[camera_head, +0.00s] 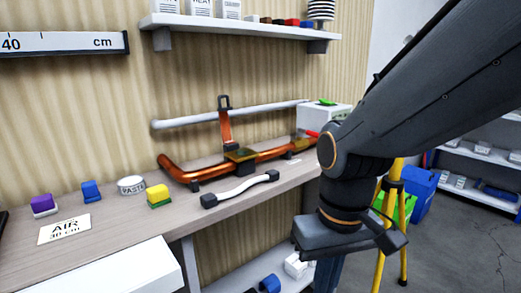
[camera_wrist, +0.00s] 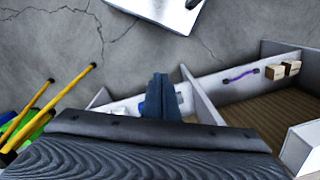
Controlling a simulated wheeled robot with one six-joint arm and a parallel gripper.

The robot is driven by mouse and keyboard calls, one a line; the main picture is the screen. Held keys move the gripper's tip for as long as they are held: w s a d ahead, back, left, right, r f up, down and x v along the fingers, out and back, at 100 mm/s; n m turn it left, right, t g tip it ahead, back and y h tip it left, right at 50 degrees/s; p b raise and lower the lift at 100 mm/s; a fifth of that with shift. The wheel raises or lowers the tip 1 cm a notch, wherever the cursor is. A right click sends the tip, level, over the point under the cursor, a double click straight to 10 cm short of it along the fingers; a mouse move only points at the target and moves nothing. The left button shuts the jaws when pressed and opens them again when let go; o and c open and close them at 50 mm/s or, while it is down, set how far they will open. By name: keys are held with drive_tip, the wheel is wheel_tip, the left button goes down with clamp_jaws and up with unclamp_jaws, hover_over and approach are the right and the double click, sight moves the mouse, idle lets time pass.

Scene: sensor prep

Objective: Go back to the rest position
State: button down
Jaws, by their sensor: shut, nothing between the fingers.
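My gripper (camera_wrist: 160,95) shows in the wrist view as two dark fingers pressed together with nothing between them. In the head view my gripper (camera_head: 328,274) hangs at the end of the dark arm, in front of the right end of the workbench (camera_head: 125,222). It is apart from the things on the bench. The copper pipe (camera_head: 210,172) lies on the bench with a clamp-like piece on it. A white cable with black ends (camera_head: 240,188) lies in front of the pipe.
Coloured blocks, including a yellow-green block (camera_head: 158,195), a paste tin (camera_head: 131,185) and an AIR card (camera_head: 64,229) lie on the left. A yellow tripod (camera_head: 404,240) and blue bin (camera_head: 423,195) stand right. Open grey floor (camera_head: 470,245) lies beyond.

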drive_tip(key=d+r+m+p, duration=0.2)
drive_tip(key=d+r+p, duration=0.6)
drive_tip(key=p, duration=0.7)
drive_tip(key=shift+s+r+m+h, duration=0.15)
drive_tip(key=shift+r+m+h, duration=0.2)
drive_tip(key=shift+r, duration=0.25)
drive_tip(key=c, duration=2.5)
unclamp_jaws()
drive_tip(key=shift+d+p, duration=0.2)
drive_tip(key=shift+p, duration=0.2)
drive_tip(key=o, duration=0.8)
drive_tip(key=shift+d, duration=0.1)
drive_tip(key=shift+c, duration=0.2)
